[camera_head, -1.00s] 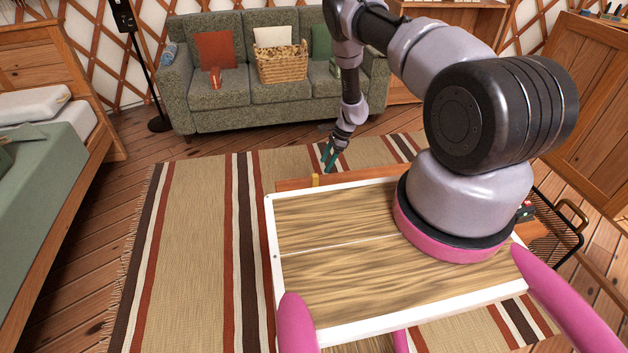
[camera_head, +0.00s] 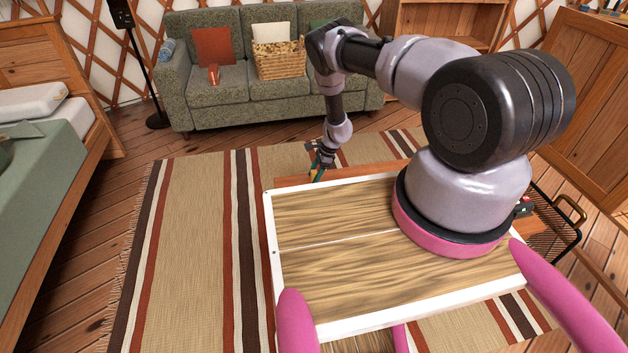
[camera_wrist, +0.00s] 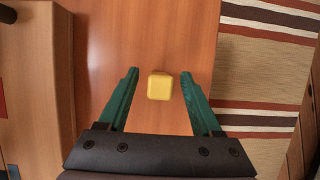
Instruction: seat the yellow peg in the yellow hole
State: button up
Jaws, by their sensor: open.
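The yellow peg (camera_wrist: 160,86) stands on a reddish-brown wooden surface (camera_wrist: 140,35). In the wrist view I see its square top between the two green fingers of my gripper (camera_wrist: 159,75). The fingers are open, with a gap on each side of the peg. In the head view my gripper (camera_head: 319,168) is low at the far edge of my white-rimmed top, where a little of the peg (camera_head: 314,174) shows. I cannot make out a yellow hole in either view.
A lighter wooden piece (camera_wrist: 35,90) lies left of the surface in the wrist view. A striped rug (camera_head: 200,250) covers the floor. A grey-green sofa (camera_head: 225,85) stands at the back, a bed (camera_head: 40,190) at the left, and a black wire basket (camera_head: 550,225) at the right.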

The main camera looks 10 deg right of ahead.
grip_shut()
jog(key=shift+r, duration=0.1)
